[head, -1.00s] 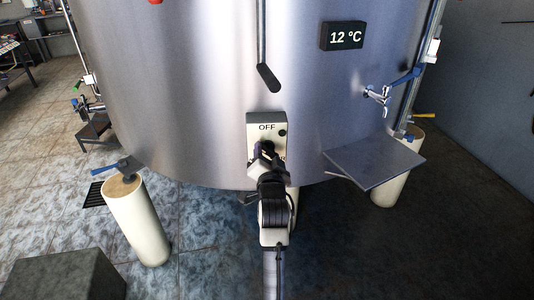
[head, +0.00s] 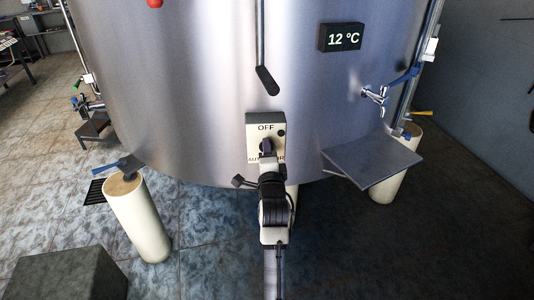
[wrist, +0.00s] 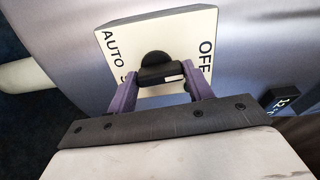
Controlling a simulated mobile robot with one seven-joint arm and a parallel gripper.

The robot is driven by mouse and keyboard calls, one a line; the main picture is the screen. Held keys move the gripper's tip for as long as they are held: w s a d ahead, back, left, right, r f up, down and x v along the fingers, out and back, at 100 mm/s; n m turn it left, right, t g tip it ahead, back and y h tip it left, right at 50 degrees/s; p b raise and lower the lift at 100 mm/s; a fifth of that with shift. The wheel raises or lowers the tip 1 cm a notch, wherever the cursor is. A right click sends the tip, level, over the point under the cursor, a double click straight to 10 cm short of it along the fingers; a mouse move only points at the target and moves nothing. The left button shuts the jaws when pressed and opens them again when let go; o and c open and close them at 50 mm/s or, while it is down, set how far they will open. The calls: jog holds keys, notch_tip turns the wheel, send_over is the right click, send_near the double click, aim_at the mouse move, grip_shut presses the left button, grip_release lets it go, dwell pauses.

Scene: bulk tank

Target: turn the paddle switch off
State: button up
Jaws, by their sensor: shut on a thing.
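The switch box (head: 252,137) is a pale plate on the front of the steel tank, with OFF at its top and AUTO at its lower left. It also shows in the wrist view (wrist: 118,60). The black paddle (wrist: 158,76) carries a white mark on its right end, the side where OFF is printed. My gripper (wrist: 162,84) has one purple finger at each end of the paddle and is shut on it. In the head view my gripper (head: 266,150) is in front of the box and hides its lower middle and part of the paddle.
A black handle (head: 267,80) hangs above the box. A 12 °C display (head: 341,37), a tap (head: 376,94) and a grey shelf (head: 373,160) are to the right. Pale legs (head: 137,220) stand on both sides. A grey block (head: 65,275) is at the lower left.

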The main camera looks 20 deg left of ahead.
jog(key=shift+m, duration=0.4)
jog(key=o, duration=1)
jog(key=shift+s, duration=0.1)
jog(key=shift+b+v, duration=1.35)
jog(key=shift+v, duration=5.5)
